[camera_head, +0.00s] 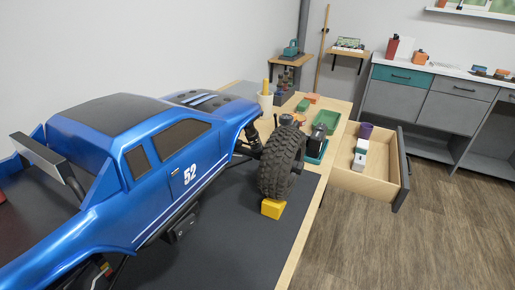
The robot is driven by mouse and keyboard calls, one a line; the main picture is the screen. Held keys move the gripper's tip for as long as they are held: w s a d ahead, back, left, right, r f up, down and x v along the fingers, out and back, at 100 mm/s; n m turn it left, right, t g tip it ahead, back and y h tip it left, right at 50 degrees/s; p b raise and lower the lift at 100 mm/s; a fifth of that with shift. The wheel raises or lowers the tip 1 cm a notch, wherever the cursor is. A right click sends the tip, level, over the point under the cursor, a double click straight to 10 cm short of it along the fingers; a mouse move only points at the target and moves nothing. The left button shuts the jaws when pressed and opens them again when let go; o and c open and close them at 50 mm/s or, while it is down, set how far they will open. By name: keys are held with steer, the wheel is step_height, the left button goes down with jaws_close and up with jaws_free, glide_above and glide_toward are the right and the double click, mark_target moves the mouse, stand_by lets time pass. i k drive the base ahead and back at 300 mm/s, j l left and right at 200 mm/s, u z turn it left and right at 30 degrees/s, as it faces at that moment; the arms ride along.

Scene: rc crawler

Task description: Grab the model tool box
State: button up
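I cannot pick out the model tool box for certain. A small teal object with a handle-like top (291,48) stands on a wall shelf at the back and may be a tool box, but it is too small to tell. A large blue model truck (150,180) marked 52 fills the left of the view. Its bed at the left edge is mostly cut off, and a reddish thing (8,205) shows only in part there. My gripper is not in view.
The truck stands on a dark mat (240,245), with a yellow block (272,208) by its tyre. A green tray (325,121) lies farther back on the bench. An open drawer (345,180) juts right, holding a purple cup (365,130) and a white box (360,155). Floor is free at right.

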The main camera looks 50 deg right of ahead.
mark_target(359, 160)
steer(key=z, duration=2.2)
